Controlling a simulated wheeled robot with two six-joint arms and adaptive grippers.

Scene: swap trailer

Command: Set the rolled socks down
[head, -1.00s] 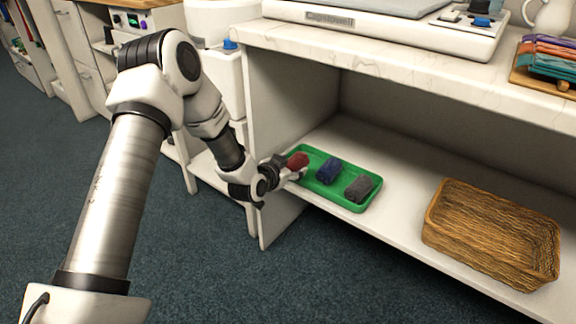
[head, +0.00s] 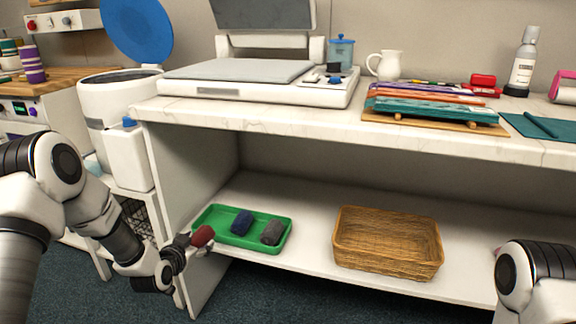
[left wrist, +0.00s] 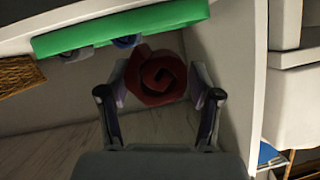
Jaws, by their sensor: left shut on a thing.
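The red rolled socks (head: 203,236) are held by my left gripper (head: 199,243) at the left end of the green tray (head: 242,246). The left wrist view shows the red roll's spiral end (left wrist: 157,77) between the two fingers (left wrist: 160,90), with the tray (left wrist: 140,25) beyond. Whether the roll touches the tray is unclear. Blue rolled socks (head: 241,222) and grey rolled socks (head: 272,232) lie in the tray. My right gripper is out of view; only part of my right arm shows at the lower right.
The tray stands on a white lower shelf (head: 310,255), below a marble-look worktop (head: 290,118). A wicker basket (head: 388,263) stands to the tray's right, with bare shelf between them. The unit's left side panel (head: 185,175) is close to my left gripper.

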